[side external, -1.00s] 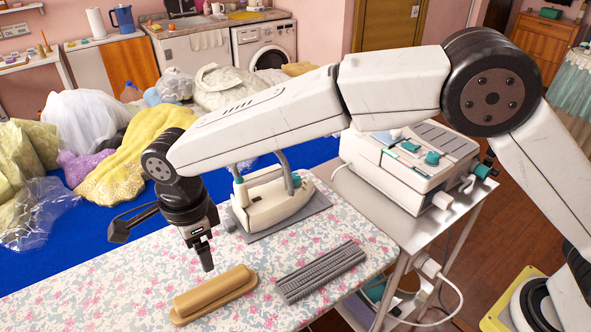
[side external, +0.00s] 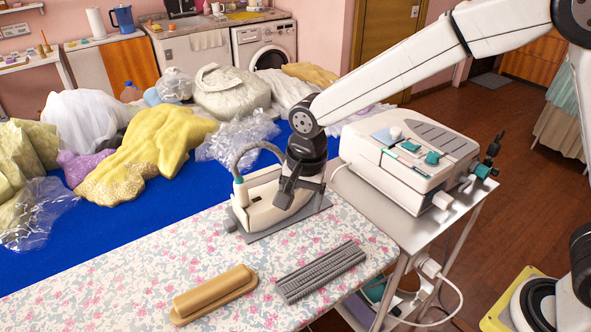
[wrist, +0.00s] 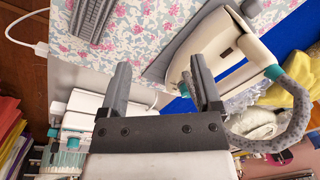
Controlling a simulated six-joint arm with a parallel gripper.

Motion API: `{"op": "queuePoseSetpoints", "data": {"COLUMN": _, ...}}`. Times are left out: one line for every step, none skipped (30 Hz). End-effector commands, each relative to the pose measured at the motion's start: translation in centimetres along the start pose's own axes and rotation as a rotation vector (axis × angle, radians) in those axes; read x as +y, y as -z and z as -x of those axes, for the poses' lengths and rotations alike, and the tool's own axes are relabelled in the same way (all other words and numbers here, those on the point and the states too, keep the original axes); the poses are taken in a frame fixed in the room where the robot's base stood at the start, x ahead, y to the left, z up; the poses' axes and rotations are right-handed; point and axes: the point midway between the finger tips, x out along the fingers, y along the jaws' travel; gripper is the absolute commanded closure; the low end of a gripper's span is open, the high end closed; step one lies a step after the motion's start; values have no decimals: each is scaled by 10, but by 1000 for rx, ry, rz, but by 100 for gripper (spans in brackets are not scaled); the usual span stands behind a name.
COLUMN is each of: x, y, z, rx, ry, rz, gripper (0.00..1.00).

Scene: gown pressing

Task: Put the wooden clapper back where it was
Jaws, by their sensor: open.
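The wooden clapper (side external: 213,295) is a tan block with rounded ends and a raised top. It lies on the flowered ironing board (side external: 130,280) near the front, left of a grey ribbed mat (side external: 320,272). My gripper (side external: 287,195) is well behind and to the right of the clapper, low in front of the right end of the iron (side external: 265,203). In the wrist view my gripper (wrist: 160,65) has its two fingers spread with nothing held between them. The iron (wrist: 215,50) is beside the right finger. The clapper is not in the wrist view.
The iron stands on a grey pad (side external: 262,236), its hose rising behind. A steam unit (side external: 412,160) sits on a metal cart at the right. Garments and plastic (side external: 150,150) cover the blue surface behind. The front left of the board is clear.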

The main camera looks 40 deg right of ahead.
Motion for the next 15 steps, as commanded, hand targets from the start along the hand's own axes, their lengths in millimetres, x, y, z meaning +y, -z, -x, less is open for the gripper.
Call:
{"op": "queuePoseSetpoints", "data": {"x": 14, "y": 9, "z": 1, "rx": 6, "ry": 6, "rz": 42, "gripper": 18}}
{"op": "queuePoseSetpoints", "data": {"x": 22, "y": 13, "z": 1, "rx": 9, "ry": 10, "rz": 76, "gripper": 18}}
{"op": "queuePoseSetpoints", "data": {"x": 33, "y": 18, "z": 2, "rx": 14, "ry": 14, "rz": 119, "gripper": 18}}
{"op": "queuePoseSetpoints", "data": {"x": 41, "y": 21, "z": 1, "rx": 18, "ry": 17, "rz": 150, "gripper": 18}}
{"op": "queuePoseSetpoints", "data": {"x": 49, "y": 25, "z": 1, "rx": 23, "ry": 20, "rz": 183, "gripper": 18}}
{"op": "queuePoseSetpoints", "data": {"x": 60, "y": 29, "z": 1, "rx": 29, "ry": 24, "rz": 227, "gripper": 18}}
{"op": "queuePoseSetpoints", "data": {"x": 69, "y": 32, "z": 1, "rx": 33, "ry": 26, "rz": 258, "gripper": 18}}
{"op": "queuePoseSetpoints", "data": {"x": 77, "y": 34, "z": 1, "rx": 39, "ry": 28, "rz": 292, "gripper": 18}}
{"op": "queuePoseSetpoints", "data": {"x": 88, "y": 37, "z": 1, "rx": 45, "ry": 30, "rz": 334, "gripper": 18}}
{"op": "queuePoseSetpoints", "data": {"x": 97, "y": 39, "z": 1, "rx": 51, "ry": 32, "rz": 366, "gripper": 18}}
{"op": "queuePoseSetpoints", "data": {"x": 105, "y": 41, "z": 0, "rx": 57, "ry": 33, "rz": 399, "gripper": 18}}
{"op": "queuePoseSetpoints", "data": {"x": 117, "y": 42, "z": 0, "rx": 64, "ry": 35, "rz": 443, "gripper": 18}}
{"op": "queuePoseSetpoints", "data": {"x": 125, "y": 44, "z": 0, "rx": 70, "ry": 35, "rz": 474, "gripper": 18}}
{"op": "queuePoseSetpoints", "data": {"x": 134, "y": 45, "z": 0, "rx": 77, "ry": 36, "rz": 507, "gripper": 18}}
{"op": "queuePoseSetpoints", "data": {"x": 145, "y": 46, "z": -1, "rx": 85, "ry": 36, "rz": 550, "gripper": 18}}
